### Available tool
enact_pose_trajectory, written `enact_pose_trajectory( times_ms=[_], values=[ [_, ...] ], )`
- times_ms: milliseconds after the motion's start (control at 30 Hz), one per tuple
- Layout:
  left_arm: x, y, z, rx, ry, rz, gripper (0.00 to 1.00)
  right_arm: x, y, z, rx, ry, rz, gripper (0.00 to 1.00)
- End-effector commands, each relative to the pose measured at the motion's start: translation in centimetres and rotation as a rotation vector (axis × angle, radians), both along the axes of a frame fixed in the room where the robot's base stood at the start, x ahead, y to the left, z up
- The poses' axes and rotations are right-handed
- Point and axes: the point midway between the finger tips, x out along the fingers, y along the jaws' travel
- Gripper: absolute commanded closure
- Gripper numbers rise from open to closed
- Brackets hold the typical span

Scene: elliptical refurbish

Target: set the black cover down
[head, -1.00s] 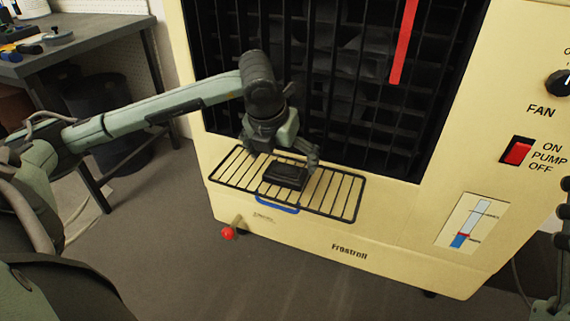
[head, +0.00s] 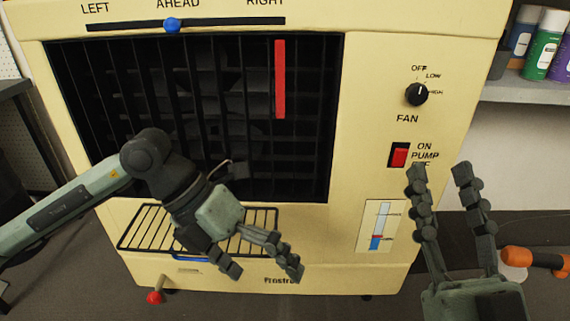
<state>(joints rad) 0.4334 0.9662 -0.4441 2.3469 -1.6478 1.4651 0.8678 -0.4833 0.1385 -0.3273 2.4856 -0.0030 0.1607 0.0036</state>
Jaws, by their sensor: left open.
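The black cover is not visible now. The wire rack (head: 143,235) sticks out from the cooler's front, and my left arm and hand hide its middle, so I cannot tell whether the cover lies there. My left gripper (head: 262,270) is in front of the rack with its fingers spread and nothing visible between them. My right gripper (head: 440,172) is raised at the right, in front of the cooler's right side, with its fingers apart and empty.
The cream cooler (head: 350,240) fills the middle, with a dark grille, a red strip (head: 280,80), a fan knob (head: 416,94) and a pump switch (head: 400,155). A red-knobbed lever (head: 155,297) juts out low left. An orange-handled tool (head: 535,258) lies at the right.

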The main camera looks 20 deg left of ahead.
Motion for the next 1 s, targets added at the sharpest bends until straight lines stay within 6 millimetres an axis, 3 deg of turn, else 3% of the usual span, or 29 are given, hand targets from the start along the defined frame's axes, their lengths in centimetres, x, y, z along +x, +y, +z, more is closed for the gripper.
enact_pose_trajectory(
  times_ms=[33,100,167,200,267,300,400,500,600,733,1000],
  values=[
    [-3.0,-4.4,0.8,-0.181,0.066,-0.083,0.0,0.0,0.0,0.0,0.0,0.0,0.0,0.6],
    [-6.9,-9.5,3.9,-0.466,0.153,-0.167,0.0,0.0,0.0,0.0,0.0,0.0,0.0,0.6],
    [-9.5,-12.9,8.3,-0.75,0.232,-0.199,0.0,0.0,0.0,0.0,0.0,0.0,0.0,0.6],
    [-10.6,-14.3,12.0,-0.961,0.291,-0.189,0.0,0.0,0.0,0.0,0.0,0.0,0.0,0.6],
    [-10.5,-14.7,17.7,-1.29,0.386,-0.111,0.0,0.0,0.0,0.0,0.0,0.0,0.0,0.6],
    [-9.3,-13.8,20.7,-1.488,0.446,-0.021,0.0,0.0,0.0,0.0,0.0,0.0,0.0,0.6],
    [-4.4,-9.9,24.0,-1.869,0.597,0.286,0.0,0.0,0.0,0.0,0.0,-0.001,0.0,0.6],
    [-0.1,-6.2,22.5,-2.078,0.741,0.608,0.0,0.0,0.0,0.0,0.0,-0.001,0.0,0.6],
    [2.3,-4.3,19.8,-2.161,0.857,0.843,0.0,0.0,0.0,0.0,0.0,-0.001,0.0,0.6],
    [3.4,-3.4,17.6,-2.185,0.935,0.985,0.0,0.0,0.0,0.0,0.0,-0.001,0.0,0.6],
    [3.5,-3.4,17.4,-2.184,0.945,1.001,0.0,0.0,0.0,0.0,0.0,-0.001,0.0,0.6]
  ],
)
